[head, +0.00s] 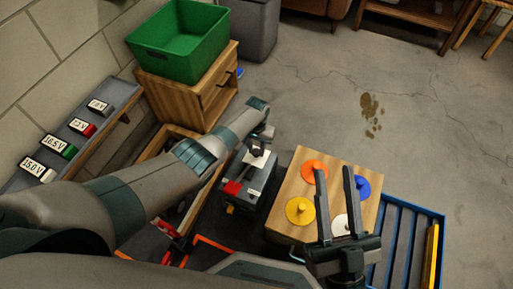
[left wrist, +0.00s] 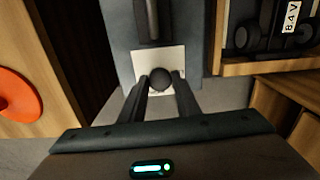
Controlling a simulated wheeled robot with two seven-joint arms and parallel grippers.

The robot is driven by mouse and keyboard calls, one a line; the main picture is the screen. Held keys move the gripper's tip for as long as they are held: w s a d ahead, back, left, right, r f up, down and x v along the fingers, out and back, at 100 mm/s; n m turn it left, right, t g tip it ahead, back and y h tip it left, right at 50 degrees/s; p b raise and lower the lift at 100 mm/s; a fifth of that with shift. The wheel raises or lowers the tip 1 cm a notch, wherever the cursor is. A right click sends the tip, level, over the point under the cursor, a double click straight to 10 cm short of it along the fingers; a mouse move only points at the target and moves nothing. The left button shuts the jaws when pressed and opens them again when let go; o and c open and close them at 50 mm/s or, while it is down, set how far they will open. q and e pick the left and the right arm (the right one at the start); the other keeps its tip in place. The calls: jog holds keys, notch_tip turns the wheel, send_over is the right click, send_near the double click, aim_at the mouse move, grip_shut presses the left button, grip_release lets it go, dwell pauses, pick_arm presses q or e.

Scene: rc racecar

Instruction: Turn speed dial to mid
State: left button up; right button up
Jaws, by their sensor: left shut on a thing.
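The speed dial is a dark round knob (left wrist: 160,79) on a white plate (left wrist: 146,64), in the middle of the left wrist view. My left gripper (left wrist: 160,86) has its fingers on either side of the knob, shut on it. In the head view my left gripper (head: 259,148) reaches down to the white plate on top of a grey box (head: 262,193) with a red part. The knob is mostly hidden there, and its setting cannot be read. My right gripper (head: 335,170) is open and empty, above a wooden block.
The wooden block (head: 287,222) carries orange, yellow, blue and white discs and stands right of the grey box. A green bin (head: 180,40) sits on a wooden cabinet. Voltage-labelled blocks stand on a shelf at left.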

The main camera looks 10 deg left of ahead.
dwell(0.3)
pick_arm(q)
jog(key=o, duration=1)
jog(key=shift+o, duration=0.2)
jog(key=shift+r, duration=0.1)
